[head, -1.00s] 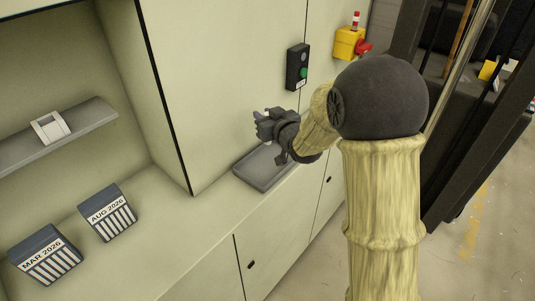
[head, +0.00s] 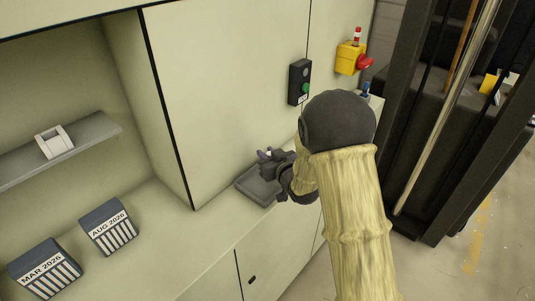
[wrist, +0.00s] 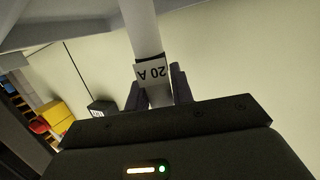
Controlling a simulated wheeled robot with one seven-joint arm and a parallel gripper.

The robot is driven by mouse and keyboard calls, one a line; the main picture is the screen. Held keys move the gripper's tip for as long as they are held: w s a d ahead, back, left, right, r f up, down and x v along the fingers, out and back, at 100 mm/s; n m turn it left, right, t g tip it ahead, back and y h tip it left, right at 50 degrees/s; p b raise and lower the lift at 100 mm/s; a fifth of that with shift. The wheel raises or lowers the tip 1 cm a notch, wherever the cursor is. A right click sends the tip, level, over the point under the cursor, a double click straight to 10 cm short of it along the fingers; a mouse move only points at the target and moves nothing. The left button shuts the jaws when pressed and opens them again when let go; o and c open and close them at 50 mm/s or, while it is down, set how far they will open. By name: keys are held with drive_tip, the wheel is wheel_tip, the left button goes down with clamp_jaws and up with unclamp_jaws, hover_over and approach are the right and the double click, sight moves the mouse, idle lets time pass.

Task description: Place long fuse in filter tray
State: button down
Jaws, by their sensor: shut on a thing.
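The long fuse (wrist: 140,28) is a pale tube with a "20 A" label, upside down in the wrist view. My gripper (wrist: 158,92) is shut on it, with a dark finger on each side near the label. In the head view my gripper (head: 270,158) is over the back right part of the grey filter tray (head: 247,187). The tray is shallow and sits on the counter against the cabinet wall. My gripper and wrist hide its right part. The fuse is barely visible in the head view, and I cannot tell whether it touches the tray.
Boxes marked AUG 2026 (head: 108,228) and MAR 2026 (head: 45,268) stand on the counter at left. A white holder (head: 54,141) sits on a grey shelf (head: 100,127). A control box (head: 300,82) and a yellow box (head: 349,59) with a red part are on the wall.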

drive_tip(key=shift+f, duration=0.15)
drive_tip(key=c, duration=1.2)
unclamp_jaws()
drive_tip(key=shift+s+a, duration=0.1)
drive_tip(key=shift+d+r, duration=0.2)
drive_tip(key=b+v, duration=0.2)
drive_tip(key=v, duration=1)
drive_tip(key=shift+a, duration=0.1)
